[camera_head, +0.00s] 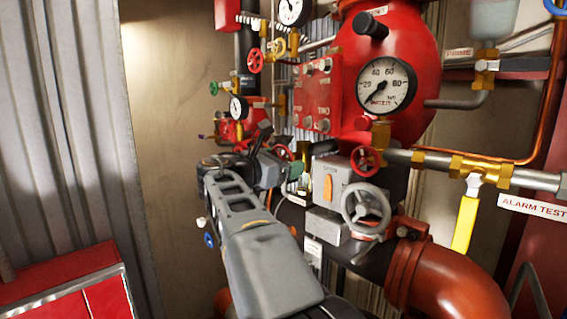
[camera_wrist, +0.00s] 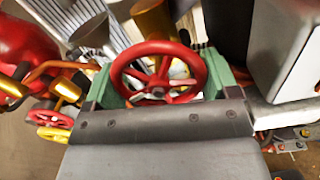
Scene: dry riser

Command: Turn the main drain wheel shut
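A red spoked handwheel (camera_wrist: 158,88) sits right in front of my gripper (camera_wrist: 160,85) in the wrist view. No label shows which wheel is the main drain. The two green fingers stand wide apart, one on each side of the wheel, close to its rim. I cannot tell whether they touch it. In the head view my gripper (camera_head: 283,172) reaches in among the pipes left of the grey box, and part of a red wheel (camera_head: 281,153) shows just behind it. My arm hides much of that area.
A grey handwheel (camera_head: 366,206) on a grey box (camera_head: 328,178) and a small red wheel (camera_head: 367,160) are to the right. A water gauge (camera_head: 386,85) is above. Pipes and valves crowd the wall. A red cabinet (camera_head: 65,275) stands lower left.

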